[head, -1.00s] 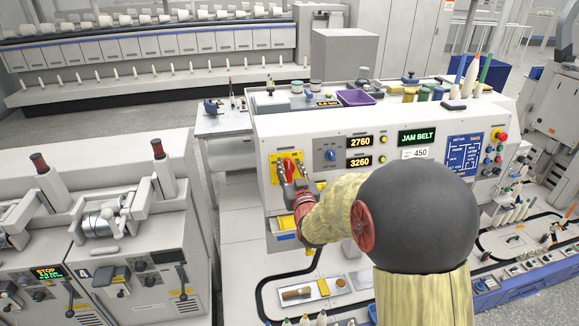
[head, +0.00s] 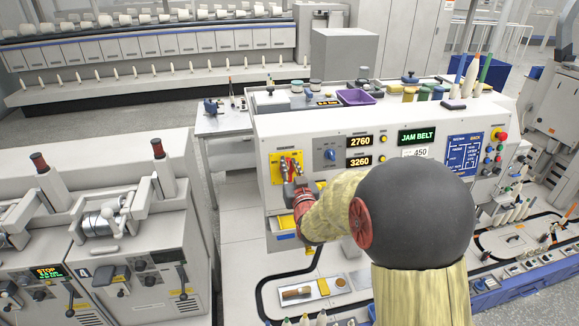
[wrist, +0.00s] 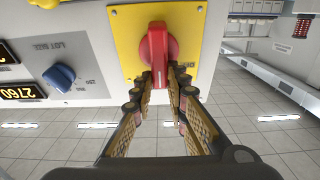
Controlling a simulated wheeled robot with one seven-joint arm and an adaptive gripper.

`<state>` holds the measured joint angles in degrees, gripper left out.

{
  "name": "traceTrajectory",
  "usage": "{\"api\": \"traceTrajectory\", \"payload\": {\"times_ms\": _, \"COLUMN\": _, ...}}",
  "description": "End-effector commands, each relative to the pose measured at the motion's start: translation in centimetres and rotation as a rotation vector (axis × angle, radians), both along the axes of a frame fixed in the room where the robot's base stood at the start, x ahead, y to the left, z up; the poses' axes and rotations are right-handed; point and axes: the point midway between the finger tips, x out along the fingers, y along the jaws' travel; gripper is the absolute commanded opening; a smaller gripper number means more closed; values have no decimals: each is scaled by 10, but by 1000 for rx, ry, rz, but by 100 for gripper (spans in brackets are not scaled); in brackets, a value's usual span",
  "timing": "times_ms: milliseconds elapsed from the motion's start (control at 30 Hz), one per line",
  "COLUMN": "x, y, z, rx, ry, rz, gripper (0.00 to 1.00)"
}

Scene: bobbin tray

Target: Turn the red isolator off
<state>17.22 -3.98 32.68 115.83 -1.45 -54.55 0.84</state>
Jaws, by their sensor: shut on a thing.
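The red isolator (wrist: 156,45) is a rotary handle on a yellow plate (wrist: 124,35). In the wrist view its bar lies along the picture's vertical. My gripper (wrist: 161,82) is shut on the bar's lower end in that view, one finger on each side. In the head view the yellow plate (head: 275,175) is at the left of the machine's front panel. The isolator (head: 285,162) is partly hidden there by my gripper (head: 291,168).
A blue rotary knob (head: 330,155) sits right of the yellow plate, with displays reading 2760 and 3260 (head: 359,162) beyond it. A JAM BELT display (head: 417,137) is farther right. Grey machines (head: 140,255) stand at the left.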

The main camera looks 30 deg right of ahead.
Motion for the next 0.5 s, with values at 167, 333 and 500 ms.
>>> {"api": "traceTrajectory", "payload": {"times_ms": 167, "x": 0, "y": 0, "z": 0, "rx": 0, "ry": 0, "rz": 0, "gripper": 0}}
{"api": "traceTrajectory", "payload": {"times_ms": 333, "x": 0, "y": 0, "z": 0, "rx": -14, "ry": 3, "rz": 4, "gripper": 0}}
{"api": "traceTrajectory", "payload": {"times_ms": 500, "x": 0, "y": 1, "z": -2, "rx": -68, "ry": 17, "rz": 17, "gripper": 0}}
